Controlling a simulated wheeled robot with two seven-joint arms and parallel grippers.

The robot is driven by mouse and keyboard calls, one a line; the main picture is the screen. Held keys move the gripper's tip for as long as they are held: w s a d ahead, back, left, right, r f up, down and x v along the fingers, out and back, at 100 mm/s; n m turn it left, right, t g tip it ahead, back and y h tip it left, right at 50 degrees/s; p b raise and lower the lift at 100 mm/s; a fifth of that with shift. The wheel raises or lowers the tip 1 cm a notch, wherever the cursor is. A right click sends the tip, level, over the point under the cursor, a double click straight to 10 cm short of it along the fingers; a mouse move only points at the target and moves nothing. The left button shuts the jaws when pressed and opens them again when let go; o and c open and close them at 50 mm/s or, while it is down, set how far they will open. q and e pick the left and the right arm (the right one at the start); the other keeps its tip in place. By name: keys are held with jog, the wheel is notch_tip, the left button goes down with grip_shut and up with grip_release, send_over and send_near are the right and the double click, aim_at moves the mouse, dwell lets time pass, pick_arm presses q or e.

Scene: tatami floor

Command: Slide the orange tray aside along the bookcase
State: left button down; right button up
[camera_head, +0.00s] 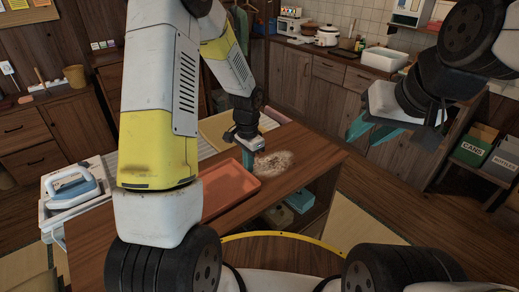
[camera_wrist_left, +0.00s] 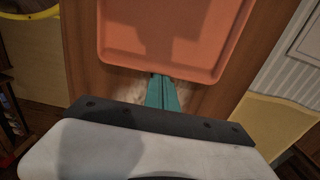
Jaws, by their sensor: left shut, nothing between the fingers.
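The orange tray (camera_head: 228,188) lies flat on top of the wooden bookcase (camera_head: 318,150), partly hidden behind my left arm in the head view. In the left wrist view the tray (camera_wrist_left: 175,35) fills the top middle. My left gripper (camera_head: 247,158) points down at the tray's right end, with its teal fingers shut and empty. In the left wrist view the fingertips (camera_wrist_left: 162,80) are at the tray's near rim; I cannot tell whether they touch it. My right gripper (camera_head: 372,128) is raised in the air at the right, away from the bookcase, its teal fingers apart.
A pale dusty patch (camera_head: 273,163) lies on the bookcase top just right of my left gripper. A blue-and-white iron (camera_head: 73,185) stands at the left. Boxes (camera_head: 300,200) sit on the bookcase's shelf. Bins (camera_head: 475,145) stand at the far right.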

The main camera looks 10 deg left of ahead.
aim_at(229, 182)
pick_arm(q)
jog(key=s+a, duration=0.5)
jog(key=s, duration=0.1)
jog(key=shift+a, duration=0.3)
jog(key=shift+w, duration=0.1)
